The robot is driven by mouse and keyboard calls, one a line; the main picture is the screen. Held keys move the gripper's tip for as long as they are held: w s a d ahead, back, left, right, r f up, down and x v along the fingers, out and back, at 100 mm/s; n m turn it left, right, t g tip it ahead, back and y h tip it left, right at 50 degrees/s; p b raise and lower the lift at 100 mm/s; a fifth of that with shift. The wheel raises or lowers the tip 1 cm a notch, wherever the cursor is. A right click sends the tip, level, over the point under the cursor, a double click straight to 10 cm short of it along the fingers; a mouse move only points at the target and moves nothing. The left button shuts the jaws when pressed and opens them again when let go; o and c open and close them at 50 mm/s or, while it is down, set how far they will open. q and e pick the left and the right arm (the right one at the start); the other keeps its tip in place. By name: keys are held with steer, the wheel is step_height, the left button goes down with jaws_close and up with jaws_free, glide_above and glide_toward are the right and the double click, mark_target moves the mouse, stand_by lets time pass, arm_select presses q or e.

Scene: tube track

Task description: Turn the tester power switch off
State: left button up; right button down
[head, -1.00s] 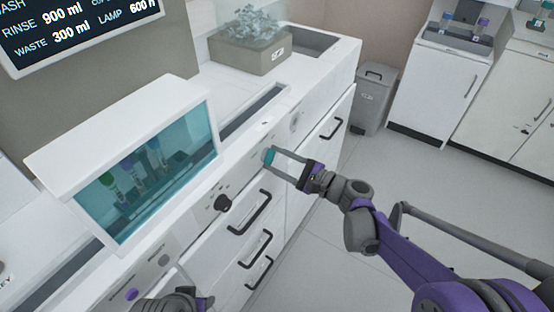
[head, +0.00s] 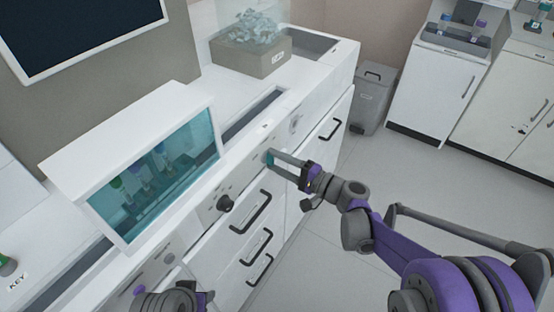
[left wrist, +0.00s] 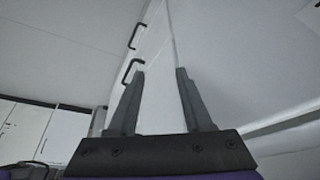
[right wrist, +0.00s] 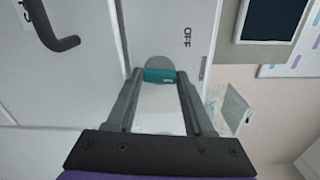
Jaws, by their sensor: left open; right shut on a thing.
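The tester power switch is a teal knob (head: 270,158) on the white front panel of the bench. In the right wrist view the teal knob (right wrist: 159,75) sits on a grey round base beside the letters OFF. My right gripper (head: 275,157) is shut on the knob, one finger on each side of it; it also shows in the right wrist view (right wrist: 160,80). The tester screen (head: 80,30) at upper left is dark. My left gripper (left wrist: 160,75) is open and empty near the bench front; in the head view only part of its wrist shows at the bottom.
A tinted glass case (head: 160,175) with several tubes stands on the bench. A grey bin (head: 373,98) stands beyond the bench end. The floor at right is clear.

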steer(key=n+p, duration=0.2)
steer(key=n, duration=0.8)
steer(key=shift+n, duration=0.3)
stand_by(0.4)
steer(key=shift+c, duration=1.4)
jaws_free()
steer(key=shift+d, duration=0.1)
steer(key=v, duration=1)
steer(key=shift+s+d+p, duration=0.25)
steer(key=shift+p, duration=0.2)
